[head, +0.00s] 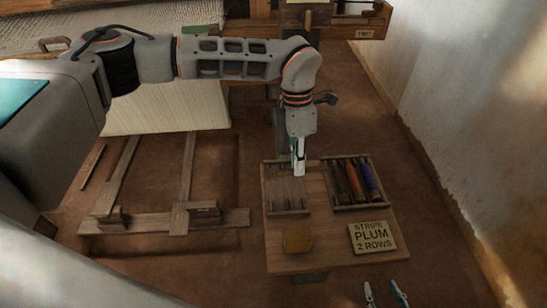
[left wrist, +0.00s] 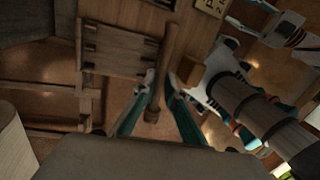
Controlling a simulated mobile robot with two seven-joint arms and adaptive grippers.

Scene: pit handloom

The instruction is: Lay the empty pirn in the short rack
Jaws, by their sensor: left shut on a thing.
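My left gripper (head: 299,172) is shut on the empty pirn (left wrist: 169,45), a bare brown wooden stick seen between the fingertips in the left wrist view (left wrist: 160,88). In the head view the gripper hides most of the pirn. The gripper points down over the right side of the short rack (head: 288,212), a shallow wooden tray with notched bars at the table's left. In the left wrist view the rack (left wrist: 122,68) lies left of the pirn, and I see no coloured pirn in it. My right gripper (head: 385,294) is open and empty at the bottom right.
A second rack (head: 362,207) beside it holds several wound pirns, orange and blue among them. A yellow block (head: 298,240) and a sign reading "STRIPE PLUM 2 ROWS" (head: 372,238) are on the small table (head: 335,262). Wooden loom beams (head: 150,221) lie to the left; a wall stands right.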

